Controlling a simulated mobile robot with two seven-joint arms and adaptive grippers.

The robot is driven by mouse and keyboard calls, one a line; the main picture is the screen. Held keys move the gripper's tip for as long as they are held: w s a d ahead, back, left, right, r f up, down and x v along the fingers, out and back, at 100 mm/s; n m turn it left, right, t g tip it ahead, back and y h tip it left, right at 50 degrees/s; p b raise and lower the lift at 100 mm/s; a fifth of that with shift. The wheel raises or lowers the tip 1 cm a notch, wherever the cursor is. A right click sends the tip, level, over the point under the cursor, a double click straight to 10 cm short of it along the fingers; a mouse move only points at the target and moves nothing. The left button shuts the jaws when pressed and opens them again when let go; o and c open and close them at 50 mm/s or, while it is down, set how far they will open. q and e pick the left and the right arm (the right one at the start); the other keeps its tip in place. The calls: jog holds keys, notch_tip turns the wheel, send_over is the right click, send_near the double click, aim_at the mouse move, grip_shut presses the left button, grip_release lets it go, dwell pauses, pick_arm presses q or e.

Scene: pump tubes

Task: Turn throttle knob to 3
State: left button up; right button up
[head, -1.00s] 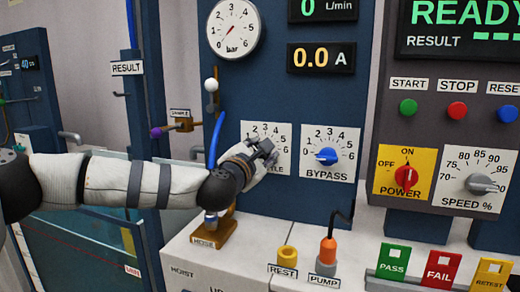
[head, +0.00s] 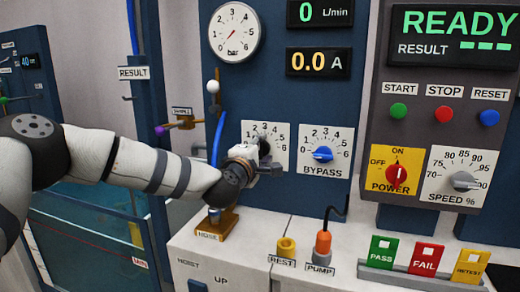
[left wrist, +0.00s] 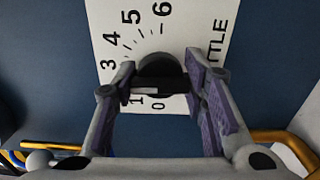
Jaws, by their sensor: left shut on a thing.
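The throttle dial plate (head: 279,134) is white with black numbers and sits left of the bypass dial. My left gripper (head: 262,152) is in front of its lower part in the head view and hides some of it. In the left wrist view the dark throttle knob (left wrist: 160,68) stands between the two purple-padded fingers of my left gripper (left wrist: 163,80), which is shut on it. The numbers 0, 1, 3, 4, 5 and 6 show around it on the plate (left wrist: 205,20); 2 is hidden. My right gripper is not in view.
The blue bypass knob (head: 323,153) is close on the right. The red power knob (head: 397,176) and grey speed knob (head: 463,181) are farther right. A blue tube (head: 217,140) runs just left of the gripper. An orange pump plug (head: 323,242) stands below on the bench.

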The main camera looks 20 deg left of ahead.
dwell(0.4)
pick_arm(q)
jog(key=o, duration=1.2)
jog(key=s, duration=1.2)
jog(key=shift+a, duration=0.25)
